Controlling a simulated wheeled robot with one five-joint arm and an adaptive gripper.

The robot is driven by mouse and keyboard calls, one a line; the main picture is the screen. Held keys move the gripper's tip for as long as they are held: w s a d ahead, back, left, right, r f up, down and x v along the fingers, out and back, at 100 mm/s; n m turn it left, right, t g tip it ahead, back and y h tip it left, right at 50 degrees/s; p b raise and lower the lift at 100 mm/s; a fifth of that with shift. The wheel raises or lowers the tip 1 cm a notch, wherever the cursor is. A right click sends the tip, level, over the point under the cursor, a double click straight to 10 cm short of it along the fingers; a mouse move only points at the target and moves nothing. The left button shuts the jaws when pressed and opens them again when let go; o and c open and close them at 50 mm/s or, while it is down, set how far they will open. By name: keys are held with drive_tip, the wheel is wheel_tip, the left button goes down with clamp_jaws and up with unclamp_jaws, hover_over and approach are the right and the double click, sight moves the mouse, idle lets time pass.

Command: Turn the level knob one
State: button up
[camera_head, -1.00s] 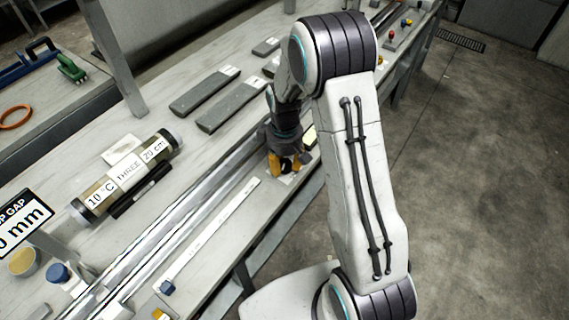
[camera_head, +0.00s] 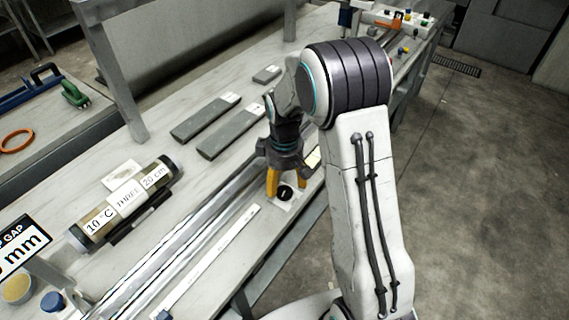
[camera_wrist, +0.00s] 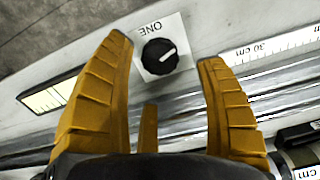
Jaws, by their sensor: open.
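The level knob (camera_wrist: 160,55) is a round black knob with a white pointer line, on a white plate marked "ONE" (camera_wrist: 154,27). In the wrist view it sits between and beyond my open yellow fingertips, and neither finger touches it. The white line points toward the upper right of that view. In the head view the knob (camera_head: 285,192) shows as a black disc near the bench's front edge. My gripper (camera_head: 286,182) is just above and behind it, pointing down, open and empty. It also shows in the wrist view (camera_wrist: 165,48).
A labelled core tube (camera_head: 125,203) lies on the bench at left. Metal rails (camera_head: 190,235) and a white ruler strip (camera_head: 215,255) run beside the knob. Grey slabs (camera_head: 231,131) lie behind. A pale-yellow window panel (camera_wrist: 50,94) is near the knob.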

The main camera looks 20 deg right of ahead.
sight(284, 190)
wheel_tip(284, 190, up, 8)
drive_tip(key=shift+f, duration=0.25)
idle(0.7)
drive_tip(key=s+f+m+g, duration=0.2)
drive_tip(key=s+m, duration=0.3)
drive_tip(key=s, duration=0.5)
drive_tip(key=s+r+m+t+p, duration=0.1)
drive_tip(key=s+r+t, duration=0.4)
drive_tip(key=s+r, duration=0.7)
drive_tip(key=shift+p, duration=0.45)
